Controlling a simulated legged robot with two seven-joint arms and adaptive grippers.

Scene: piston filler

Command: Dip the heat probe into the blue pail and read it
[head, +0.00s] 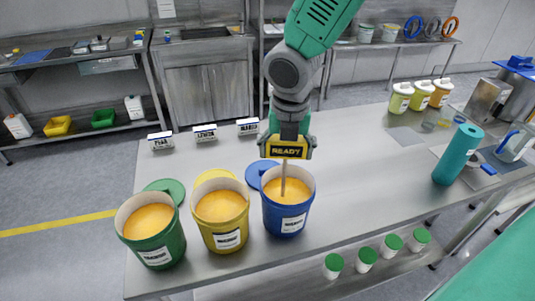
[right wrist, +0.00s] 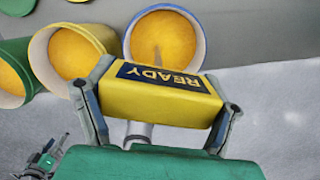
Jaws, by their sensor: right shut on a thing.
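The blue pail (head: 283,220), filled with orange content, stands rightmost of three pails; it also shows in the right wrist view (right wrist: 202,42). My right gripper (head: 286,150) is above it, shut on the yellow heat probe (head: 292,152), whose dark display reads "READY". In the right wrist view the probe body (right wrist: 160,92) sits between both fingers (right wrist: 158,112). The thin probe stem (head: 283,180) points down within the blue pail's opening and ends at the orange surface; I cannot tell how deep the tip is. My left gripper is not in view.
Yellow (head: 222,233) and green (head: 153,247) pails stand left of the blue one, lids beside them. Three label cards (head: 204,133) stand behind. A teal cylinder (head: 458,155) and small yellow tubs (head: 400,98) are at right.

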